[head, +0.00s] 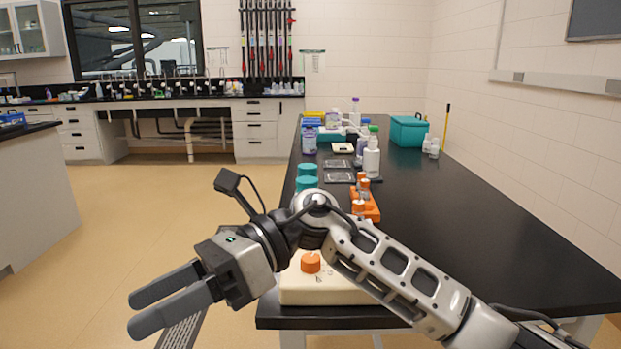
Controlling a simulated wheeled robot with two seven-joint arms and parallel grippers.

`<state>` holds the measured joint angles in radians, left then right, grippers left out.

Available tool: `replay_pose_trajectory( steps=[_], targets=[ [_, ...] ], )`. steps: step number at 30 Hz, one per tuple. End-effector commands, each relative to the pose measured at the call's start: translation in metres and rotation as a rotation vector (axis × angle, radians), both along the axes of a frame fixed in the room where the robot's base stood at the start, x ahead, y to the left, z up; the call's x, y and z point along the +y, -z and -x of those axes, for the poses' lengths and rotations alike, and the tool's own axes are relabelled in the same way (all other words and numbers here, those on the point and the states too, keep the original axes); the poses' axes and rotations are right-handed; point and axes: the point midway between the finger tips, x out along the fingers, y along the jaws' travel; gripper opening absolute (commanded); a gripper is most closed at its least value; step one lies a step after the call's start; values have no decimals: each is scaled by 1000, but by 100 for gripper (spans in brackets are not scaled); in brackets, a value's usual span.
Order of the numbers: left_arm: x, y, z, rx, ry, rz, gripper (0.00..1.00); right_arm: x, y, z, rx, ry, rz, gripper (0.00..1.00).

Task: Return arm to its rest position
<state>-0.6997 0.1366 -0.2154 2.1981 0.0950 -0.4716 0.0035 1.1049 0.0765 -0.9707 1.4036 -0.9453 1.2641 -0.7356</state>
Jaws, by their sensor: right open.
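My right arm reaches in from the lower right and stretches across the near end of the black bench. My right gripper (147,314) is at the lower left, past the bench's left edge and above the floor. Its two grey fingers are apart with nothing between them. A cream box with an orange knob (311,262) sits at the bench's near left corner, partly hidden behind my arm. My left gripper does not show.
The black bench (480,230) has clear room on its right. An orange rack (372,212), teal-capped containers (307,170), white bottles (371,158) and a teal box (408,131) stand along its left and far parts. Open floor (130,210) lies left of the bench.

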Motion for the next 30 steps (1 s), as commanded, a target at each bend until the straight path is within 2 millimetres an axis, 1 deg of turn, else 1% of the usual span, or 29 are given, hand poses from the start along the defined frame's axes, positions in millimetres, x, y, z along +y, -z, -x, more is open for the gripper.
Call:
replay_pose_trajectory(
  steps=[1,2,3,5,6,8,9,10,11,12,13,14,15,17,18,20,21,23,24,27,30],
  targets=[
    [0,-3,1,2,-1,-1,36,1,-7,2,177,56,-94,55],
    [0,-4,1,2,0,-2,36,0,-12,0,283,95,-145,55],
    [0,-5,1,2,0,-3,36,-3,-19,-4,426,145,-212,55],
    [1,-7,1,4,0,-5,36,-12,-24,-16,644,221,-302,55],
    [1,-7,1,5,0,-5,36,-22,-24,-27,793,273,-356,55],
    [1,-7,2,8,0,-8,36,-39,-19,-44,1020,350,-433,55],
    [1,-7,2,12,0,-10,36,-53,-11,-56,1172,401,-480,55],
    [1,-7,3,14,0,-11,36,-64,-3,-65,1287,439,-513,55],
    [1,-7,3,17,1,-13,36,-76,7,-73,1402,477,-545,55],
    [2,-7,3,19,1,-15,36,-93,24,-83,1556,529,-587,55],
    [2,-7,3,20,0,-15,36,-106,38,-88,1671,565,-615,55],
    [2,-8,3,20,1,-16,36,-120,54,-92,1784,602,-644,55],
    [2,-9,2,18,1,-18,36,-138,78,-95,1937,653,-679,55],
    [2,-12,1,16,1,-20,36,-165,116,-93,2159,724,-731,55],
    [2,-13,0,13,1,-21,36,-182,141,-88,2299,768,-761,55],
    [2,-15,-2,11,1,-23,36,-205,178,-75,2497,832,-805,55],
    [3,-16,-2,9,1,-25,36,-219,201,-62,2621,873,-833,55],
    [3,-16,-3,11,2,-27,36,-238,233,-41,2792,930,-871,55],
    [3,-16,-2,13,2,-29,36,-249,250,-25,-2827,-943,874,55],
    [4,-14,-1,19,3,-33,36,-268,284,11,-2628,-881,798,55],
    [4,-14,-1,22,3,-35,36,-280,303,38,-2501,-841,753,55]
  ],
)
